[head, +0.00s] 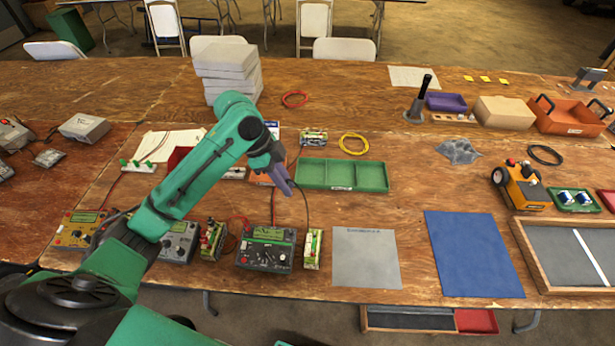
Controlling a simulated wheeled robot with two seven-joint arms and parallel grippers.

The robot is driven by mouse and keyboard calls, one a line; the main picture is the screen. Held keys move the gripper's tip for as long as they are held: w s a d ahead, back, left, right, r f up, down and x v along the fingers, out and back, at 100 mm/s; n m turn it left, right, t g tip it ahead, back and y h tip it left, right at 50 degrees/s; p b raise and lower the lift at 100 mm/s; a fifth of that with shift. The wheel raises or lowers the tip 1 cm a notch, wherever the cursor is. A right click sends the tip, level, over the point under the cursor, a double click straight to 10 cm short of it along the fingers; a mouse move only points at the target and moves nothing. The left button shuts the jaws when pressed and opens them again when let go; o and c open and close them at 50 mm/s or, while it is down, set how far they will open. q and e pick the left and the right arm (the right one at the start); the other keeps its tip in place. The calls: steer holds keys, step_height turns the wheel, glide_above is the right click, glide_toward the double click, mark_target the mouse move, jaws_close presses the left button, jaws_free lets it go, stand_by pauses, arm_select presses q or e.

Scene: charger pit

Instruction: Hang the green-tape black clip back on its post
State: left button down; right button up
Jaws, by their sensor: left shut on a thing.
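My left gripper (284,184) is shut, held above the table just left of the green tray. A thin black lead (304,203) curves down from its fingertips toward the dark charger (266,249). The clip between the fingers is too small and covered to make out, and I cannot see its green tape. A red lead (273,205) rises from the charger to near the gripper. The post cannot be told apart clearly. A small white strip with green pegs (138,166) lies at the left. My right gripper is not in view.
A green divided tray (342,175) is right of the gripper. Battery packs (312,249) stand beside the charger. A grey mat (366,258) and blue mat (473,254) lie flat at right. A white stack (227,70) stands behind my arm.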

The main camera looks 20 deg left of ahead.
arm_select(q)
steer(key=b, duration=0.6)
glide_above(290, 229)
step_height(290, 229, down, 11)
steer(key=shift+s+f, duration=0.1)
steer(key=shift+f, duration=0.2)
steer(key=shift+f+b, duration=1.4)
steer(key=shift+f, duration=2.15)
steer(key=shift+r+p, duration=0.1)
steer(key=shift+p, duration=0.3)
steer(key=shift+f, duration=0.2)
steer(key=shift+p, duration=0.4)
